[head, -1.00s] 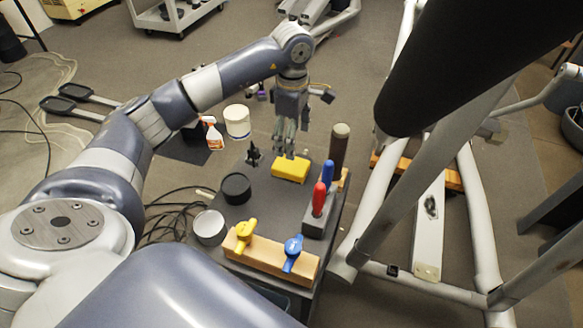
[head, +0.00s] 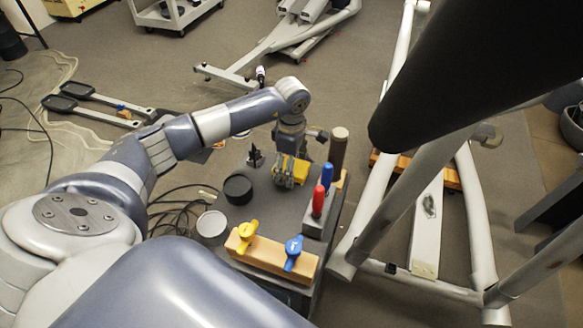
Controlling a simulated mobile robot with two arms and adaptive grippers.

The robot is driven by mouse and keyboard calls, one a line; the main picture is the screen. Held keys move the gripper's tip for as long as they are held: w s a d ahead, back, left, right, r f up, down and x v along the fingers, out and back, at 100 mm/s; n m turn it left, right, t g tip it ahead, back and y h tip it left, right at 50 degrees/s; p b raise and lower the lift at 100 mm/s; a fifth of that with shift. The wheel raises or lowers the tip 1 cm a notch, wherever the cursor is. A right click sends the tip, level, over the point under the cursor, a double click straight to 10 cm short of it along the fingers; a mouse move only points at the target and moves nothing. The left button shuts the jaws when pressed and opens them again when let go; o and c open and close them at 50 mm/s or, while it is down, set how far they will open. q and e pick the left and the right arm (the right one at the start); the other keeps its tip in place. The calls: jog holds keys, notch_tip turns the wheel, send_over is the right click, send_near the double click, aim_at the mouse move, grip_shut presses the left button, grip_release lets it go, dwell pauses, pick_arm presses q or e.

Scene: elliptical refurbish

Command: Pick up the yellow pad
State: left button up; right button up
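The yellow pad (head: 300,172) lies on the dark grey cart top (head: 262,215), toward its far side. My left gripper (head: 288,184) points down at the pad from above, with its fingers in front of the pad's left part and partly hiding it. I cannot tell whether the fingers touch the pad or are closed on it. My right gripper is not in view.
Near the pad stand a brown cylinder (head: 338,148), a holder with blue (head: 327,175) and red (head: 318,200) handled tools, and a small black item (head: 255,157). A black round container (head: 238,188) and a wooden block (head: 270,255) with yellow and blue clamps are nearer. A grey frame (head: 375,205) stands right.

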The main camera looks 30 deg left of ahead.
pick_arm(q)
jog(key=shift+c, duration=0.6)
jog(key=c, duration=0.9)
notch_tip(320, 180, up, 9)
jog(key=shift+r+b, duration=0.1)
jog(key=shift+b, duration=0.8)
jog(key=shift+r, duration=0.45)
jog(key=shift+o, duration=1.2)
jog(key=shift+c, duration=1.2)
